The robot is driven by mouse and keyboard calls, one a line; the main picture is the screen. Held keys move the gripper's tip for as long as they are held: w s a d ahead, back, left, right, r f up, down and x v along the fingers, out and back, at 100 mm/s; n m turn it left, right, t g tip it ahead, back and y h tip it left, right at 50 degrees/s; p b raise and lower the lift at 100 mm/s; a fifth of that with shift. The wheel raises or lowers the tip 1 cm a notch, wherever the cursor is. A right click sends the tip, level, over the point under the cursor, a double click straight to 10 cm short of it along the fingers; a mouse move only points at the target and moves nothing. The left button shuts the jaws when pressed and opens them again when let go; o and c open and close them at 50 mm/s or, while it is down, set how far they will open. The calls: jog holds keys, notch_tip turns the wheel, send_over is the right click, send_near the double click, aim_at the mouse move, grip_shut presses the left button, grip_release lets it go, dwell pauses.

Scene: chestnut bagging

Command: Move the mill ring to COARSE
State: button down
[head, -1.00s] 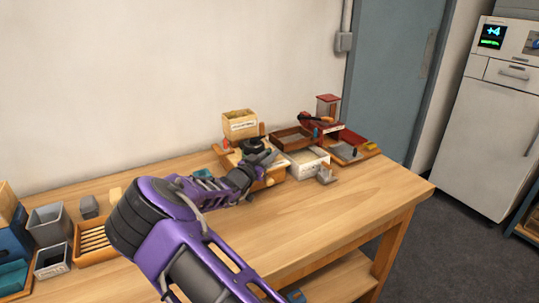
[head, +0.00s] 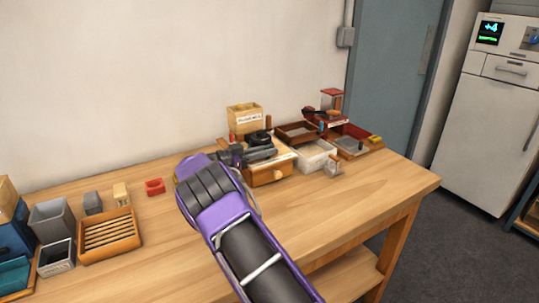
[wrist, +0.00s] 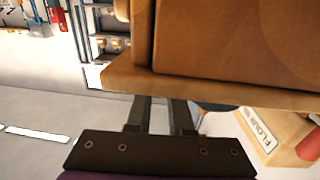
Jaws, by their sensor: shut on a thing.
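The mill (head: 268,176) is a wooden box with a small front drawer and dark round parts on top. It stands towards the back right of the table. Its dark grey ring (head: 262,154) sits under a black round top. My gripper (head: 230,155) is at the left side of the mill, at ring height, with its fingers shut on the ring's edge. In the wrist view my gripper (wrist: 160,108) shows two dark fingers with a narrow gap. Their tips are hidden behind a wooden part of the mill (wrist: 200,95). I cannot read any COARSE mark.
A labelled flour box (head: 244,120) stands behind the mill. A white bin (head: 315,157), a brown tray (head: 298,135) and a red-topped device (head: 331,100) crowd its right. A slatted tray (head: 108,236) and grey bins are at left. The front table is clear.

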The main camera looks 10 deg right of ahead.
jog(key=shift+a+f+m+g+b, duration=0.1)
jog(key=shift+a+m+g+b, duration=0.15)
jog(key=shift+m+g+b, duration=0.4)
jog(key=shift+a+m+g+h, duration=0.2)
jog(key=shift+m+g+h, duration=0.1)
jog(key=shift+g, duration=0.25)
jog(key=shift+a+r+g+b, duration=0.15)
jog(key=shift+r+g+b, duration=0.05)
jog(key=shift+g+b, duration=0.35)
jog(key=c, duration=1.1)
grip_release()
notch_tip(320, 180, up, 10)
jog(key=shift+p, duration=1.05)
